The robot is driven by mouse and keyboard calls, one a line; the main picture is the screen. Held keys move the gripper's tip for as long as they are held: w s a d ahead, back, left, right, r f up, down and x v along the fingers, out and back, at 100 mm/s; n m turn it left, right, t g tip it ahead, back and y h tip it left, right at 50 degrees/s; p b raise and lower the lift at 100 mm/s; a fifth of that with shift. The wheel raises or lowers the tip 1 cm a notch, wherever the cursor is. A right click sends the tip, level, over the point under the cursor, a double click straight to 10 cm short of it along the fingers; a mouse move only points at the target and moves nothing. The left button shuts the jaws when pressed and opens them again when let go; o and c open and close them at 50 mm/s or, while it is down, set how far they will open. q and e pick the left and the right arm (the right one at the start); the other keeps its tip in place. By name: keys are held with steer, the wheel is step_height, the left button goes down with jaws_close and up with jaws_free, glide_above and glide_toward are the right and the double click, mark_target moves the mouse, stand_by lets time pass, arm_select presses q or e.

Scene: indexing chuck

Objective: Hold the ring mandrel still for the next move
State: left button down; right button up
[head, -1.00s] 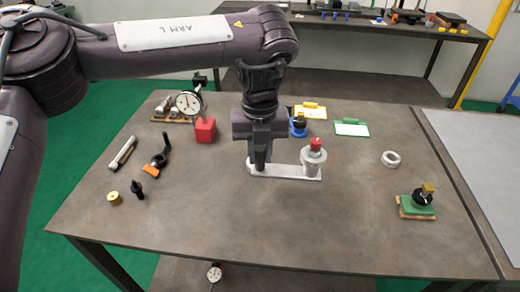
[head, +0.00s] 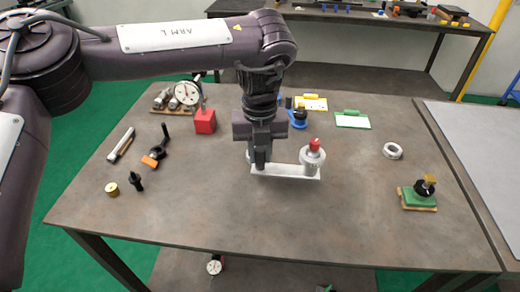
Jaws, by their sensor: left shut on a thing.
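My left gripper (head: 260,163) points down at the middle of the table, its fingers shut at the left end of a pale metal bar (head: 285,171). A grey round part (head: 249,157) shows only as a sliver beside the fingers; I take it for the ring mandrel, mostly hidden by the gripper. At the bar's right end stands a grey round post (head: 312,159) with a red knob (head: 314,145) on top, upright and apart from the gripper. I cannot tell whether the bar touches the table. My right gripper is out of view.
A red cube (head: 205,121) and a dial gauge (head: 187,93) stand behind left. A blue-based part (head: 298,119) is close behind the gripper. The front middle of the table (head: 270,225) is clear.

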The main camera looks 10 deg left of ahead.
mark_target(260, 164)
arm_select(q)
steer(key=shift+f+b, duration=0.65)
steer(key=shift+f, duration=0.95)
steer(key=shift+s+f, duration=0.15)
stand_by(0.7)
